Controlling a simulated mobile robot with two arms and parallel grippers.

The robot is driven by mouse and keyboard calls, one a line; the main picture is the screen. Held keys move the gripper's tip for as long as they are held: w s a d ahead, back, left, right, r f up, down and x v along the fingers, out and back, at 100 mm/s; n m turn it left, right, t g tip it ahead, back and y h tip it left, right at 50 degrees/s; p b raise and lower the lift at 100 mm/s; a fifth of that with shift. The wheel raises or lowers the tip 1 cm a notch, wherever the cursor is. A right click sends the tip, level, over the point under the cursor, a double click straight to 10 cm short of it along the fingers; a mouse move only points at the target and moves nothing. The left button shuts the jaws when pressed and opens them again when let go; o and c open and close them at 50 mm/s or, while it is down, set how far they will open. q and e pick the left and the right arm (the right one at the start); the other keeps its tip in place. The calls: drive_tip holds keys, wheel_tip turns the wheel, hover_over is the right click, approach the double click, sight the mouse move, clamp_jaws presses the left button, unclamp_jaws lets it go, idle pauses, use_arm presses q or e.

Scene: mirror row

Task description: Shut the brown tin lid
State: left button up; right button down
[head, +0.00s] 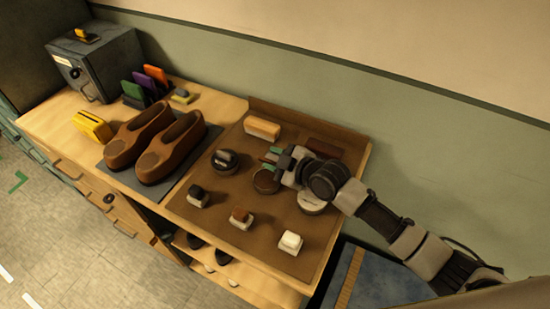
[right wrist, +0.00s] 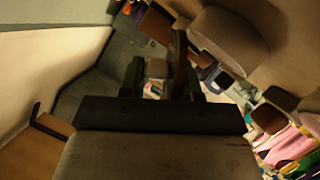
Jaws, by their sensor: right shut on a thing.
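The brown tin (head: 266,181) sits on the brown work mat, with its round brown top facing up. My right gripper (head: 271,156) is just behind and above it, reaching in from the right. In the right wrist view, a thin brown piece (right wrist: 179,48) stands edge-on between the dark fingers. It looks like the tin's lid, and the gripper is shut on it. In the head view the fingers and wrist hide most of the lid, so its exact angle to the tin is unclear. My left gripper is not in view.
A dark tin (head: 225,160) stands left of the brown tin and a pale one (head: 312,202) to its right, under my wrist. Small brushes (head: 241,217) line the mat's front. A wooden-backed brush (head: 262,128) lies behind. Brown shoes (head: 172,146) stand at left.

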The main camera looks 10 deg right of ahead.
drive_tip(key=shift+s+a+f+n+t, duration=0.1)
drive_tip(key=shift+s+a+n+t, duration=0.2)
drive_tip(key=shift+n, duration=0.4)
drive_tip(key=shift+s+a+f+n+t, duration=0.15)
drive_tip(key=shift+s+n+t, duration=0.2)
drive_tip(key=shift+n+t, duration=0.45)
drive_tip(key=c, duration=1.1)
unclamp_jaws()
drive_tip(key=shift+o, duration=0.9)
drive_tip(key=shift+f, duration=0.1)
drive_tip(key=b+v, duration=0.2)
drive_tip(key=v, duration=0.8)
drive_tip(key=shift+s+d+r, duration=0.25)
drive_tip(key=shift+s+r, duration=0.05)
